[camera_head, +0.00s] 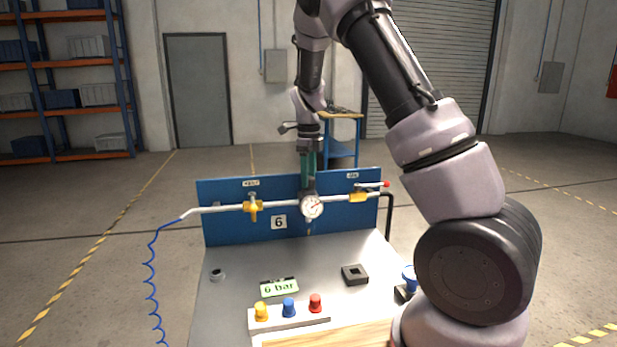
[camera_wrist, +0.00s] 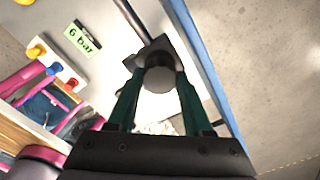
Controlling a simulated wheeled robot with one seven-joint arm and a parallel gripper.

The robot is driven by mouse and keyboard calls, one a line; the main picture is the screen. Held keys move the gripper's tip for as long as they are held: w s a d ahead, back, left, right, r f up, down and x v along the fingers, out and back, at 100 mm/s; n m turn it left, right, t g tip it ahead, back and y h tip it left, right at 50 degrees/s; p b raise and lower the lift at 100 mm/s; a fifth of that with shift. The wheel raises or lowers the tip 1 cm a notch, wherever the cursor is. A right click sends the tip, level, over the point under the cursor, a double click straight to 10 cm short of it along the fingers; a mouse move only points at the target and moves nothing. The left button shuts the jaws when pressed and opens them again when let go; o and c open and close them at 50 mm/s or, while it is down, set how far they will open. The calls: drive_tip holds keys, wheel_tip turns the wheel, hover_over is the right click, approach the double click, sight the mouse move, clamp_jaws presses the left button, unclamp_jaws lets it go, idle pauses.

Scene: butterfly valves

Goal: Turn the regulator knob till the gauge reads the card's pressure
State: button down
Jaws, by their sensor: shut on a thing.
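The regulator's round grey knob (camera_wrist: 160,78) sits between the green fingers of my gripper (camera_wrist: 158,92) in the wrist view. My gripper (camera_head: 308,182) comes down from above, shut on the knob; its fingers hide the knob in the head view. The white round gauge (camera_head: 311,207) is just below, on the pipe in front of the blue panel (camera_head: 225,226). Its needle is too small to read exactly. The green card (camera_head: 279,287) lies on the bench top and reads "6 bar"; it also shows in the wrist view (camera_wrist: 83,38).
A yellow valve (camera_head: 253,207) is left of the gauge and a red-ended lever valve (camera_head: 360,195) right. A block with yellow, blue and red knobs (camera_head: 289,319), a dark square block (camera_head: 355,275) and a small ring (camera_head: 217,275) stand on the bench. A blue hose (camera_head: 152,270) hangs left.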

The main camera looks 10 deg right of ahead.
drive_tip(key=shift+c, duration=1.5)
unclamp_jaws()
drive_tip(key=shift+r, duration=0.1)
wheel_tip(320, 180, up, 11)
drive_tip(key=shift+f, duration=0.2)
